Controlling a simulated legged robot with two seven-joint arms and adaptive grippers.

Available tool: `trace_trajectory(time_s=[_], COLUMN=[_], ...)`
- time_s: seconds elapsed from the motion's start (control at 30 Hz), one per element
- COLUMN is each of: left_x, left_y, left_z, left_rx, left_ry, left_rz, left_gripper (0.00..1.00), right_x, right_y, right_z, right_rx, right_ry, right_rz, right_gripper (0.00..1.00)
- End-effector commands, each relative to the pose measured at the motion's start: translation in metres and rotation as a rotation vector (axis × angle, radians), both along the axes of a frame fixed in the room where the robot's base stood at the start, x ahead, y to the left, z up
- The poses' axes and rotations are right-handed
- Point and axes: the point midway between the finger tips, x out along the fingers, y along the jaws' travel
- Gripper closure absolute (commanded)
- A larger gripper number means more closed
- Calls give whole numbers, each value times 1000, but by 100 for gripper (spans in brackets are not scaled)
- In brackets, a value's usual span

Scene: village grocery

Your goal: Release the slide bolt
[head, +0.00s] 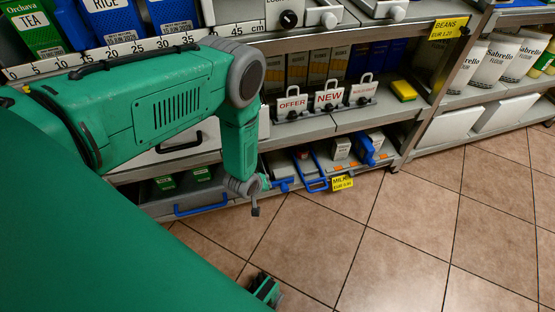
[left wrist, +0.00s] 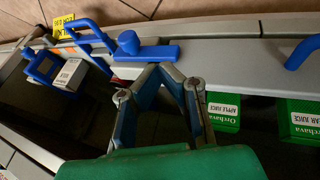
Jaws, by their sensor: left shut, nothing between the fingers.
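The blue slide bolt (left wrist: 155,54) lies along the grey front edge of the low shelf, with a round knob (left wrist: 128,43) standing up from it in the left wrist view. In the head view a small blue part of the bolt (head: 283,185) shows just right of my left gripper (head: 255,198). My left gripper is shut and empty. Its fingertips, also in the left wrist view (left wrist: 163,70), are close beside the bolt, right of the knob; I cannot tell whether they touch. My right gripper is not in view.
Blue handles flank the bolt: one on the left drawer (head: 200,205), one on the right (head: 317,184). Green juice cartons (left wrist: 222,112) stand behind the shelf edge. Sign holders (head: 328,100) stand on the shelf above. The tiled floor (head: 390,240) in front is clear.

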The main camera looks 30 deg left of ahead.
Motion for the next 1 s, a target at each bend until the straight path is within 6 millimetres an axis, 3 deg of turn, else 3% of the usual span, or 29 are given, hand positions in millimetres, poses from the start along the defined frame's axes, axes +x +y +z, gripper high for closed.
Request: trace_trajectory(time_s=[0.03,0.23,0.5,1.0], left_x=[6,26,50,52], left_y=[0,1,-19,-23], left_z=[-16,-53,-63,-63], left_rx=[0,0,0,-1], left_ry=[-3,-1,-1,0], left_rz=[-2,-3,-3,-1], left_gripper=[100,100,100,100], right_x=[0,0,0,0], right_y=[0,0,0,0], right_z=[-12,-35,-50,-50], right_rx=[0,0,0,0], right_ry=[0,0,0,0], right_rz=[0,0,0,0], right_gripper=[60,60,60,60])
